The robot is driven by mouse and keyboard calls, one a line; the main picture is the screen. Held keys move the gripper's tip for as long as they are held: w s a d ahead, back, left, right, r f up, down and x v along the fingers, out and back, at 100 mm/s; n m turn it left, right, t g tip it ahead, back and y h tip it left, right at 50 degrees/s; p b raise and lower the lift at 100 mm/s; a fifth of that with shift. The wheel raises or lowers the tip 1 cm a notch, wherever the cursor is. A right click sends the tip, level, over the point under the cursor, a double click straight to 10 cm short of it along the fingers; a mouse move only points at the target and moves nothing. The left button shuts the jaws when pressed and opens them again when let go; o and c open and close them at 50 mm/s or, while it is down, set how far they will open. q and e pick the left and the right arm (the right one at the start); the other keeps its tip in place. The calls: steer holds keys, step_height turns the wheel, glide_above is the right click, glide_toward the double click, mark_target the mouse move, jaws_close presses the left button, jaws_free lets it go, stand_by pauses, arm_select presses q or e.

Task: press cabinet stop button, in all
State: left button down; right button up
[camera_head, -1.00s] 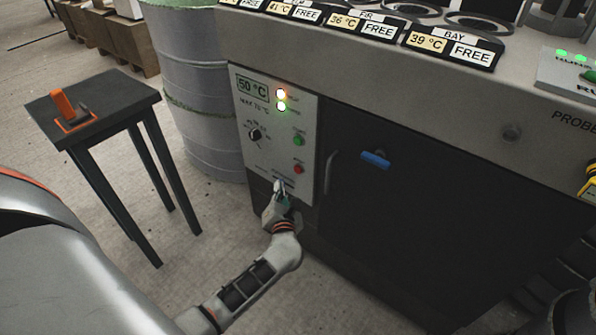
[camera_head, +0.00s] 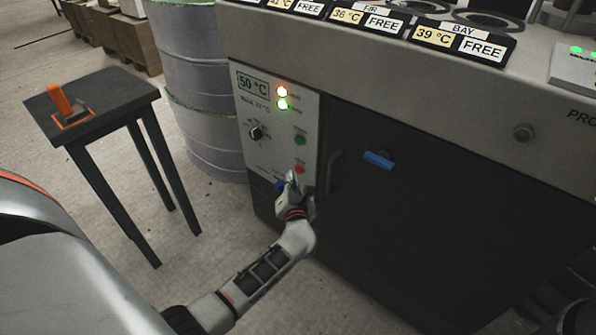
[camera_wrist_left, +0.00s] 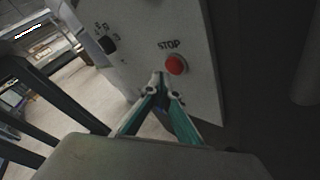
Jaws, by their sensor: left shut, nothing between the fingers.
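The red stop button (camera_head: 299,169) is on the lower right of the cabinet's light control panel (camera_head: 272,140). The wrist view shows the button (camera_wrist_left: 176,65) large, with the word STOP above it. My left gripper (camera_head: 292,177) is shut and empty, with its tips just below the button. In the wrist view the closed fingertips (camera_wrist_left: 162,80) are close to the button's lower left; I cannot tell whether they touch the panel. A green button (camera_head: 300,140) sits above the red one. An orange and a green lamp (camera_head: 283,104) are lit. My right gripper is not in view.
A dark selector knob (camera_head: 256,133) is left of the buttons. A door handle (camera_head: 334,172) and a blue lever (camera_head: 379,160) are on the dark cabinet door to the right. A small table (camera_head: 100,92) with an orange-handled item and a grey drum (camera_head: 200,90) stand left.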

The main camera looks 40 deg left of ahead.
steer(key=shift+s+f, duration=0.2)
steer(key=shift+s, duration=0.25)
arm_select(q)
steer(key=shift+w, duration=0.1)
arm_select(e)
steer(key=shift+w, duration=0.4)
arm_select(q)
steer(key=shift+w, duration=0.35)
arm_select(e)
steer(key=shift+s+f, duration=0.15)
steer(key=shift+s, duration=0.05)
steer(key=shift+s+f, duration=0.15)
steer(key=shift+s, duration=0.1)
arm_select(q)
steer(key=shift+w+b, duration=0.3)
steer(key=shift+w, duration=0.1)
stand_by(0.4)
steer(key=shift+s+r, duration=0.1)
steer(key=shift+s, duration=0.05)
steer(key=shift+s+p, duration=0.3)
steer(key=shift+s, duration=0.35)
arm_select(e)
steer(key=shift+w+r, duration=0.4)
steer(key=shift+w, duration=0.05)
